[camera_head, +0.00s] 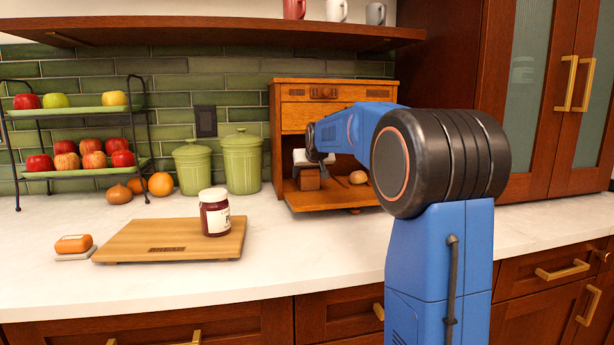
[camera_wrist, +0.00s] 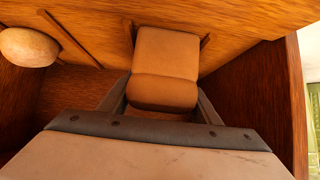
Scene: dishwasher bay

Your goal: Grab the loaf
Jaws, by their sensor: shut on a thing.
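The loaf (camera_head: 309,181) is brown and block-shaped, inside the open wooden bread box (camera_head: 290,97) on the counter. In the wrist view the loaf (camera_wrist: 163,68) lies between the two fingers of my gripper (camera_wrist: 162,104), with a finger at each side of its near end. My gripper (camera_head: 308,163) reaches into the box from the front and is shut on the loaf. The head view shows the gripper and loaf small, so any gap under the loaf is hard to tell.
A round bun (camera_head: 358,177) sits right of the loaf in the box; it also shows in the wrist view (camera_wrist: 28,47). Green canisters (camera_head: 241,163) stand left of the box. A jam jar (camera_head: 214,212) stands on a cutting board (camera_head: 130,240). The counter front is clear.

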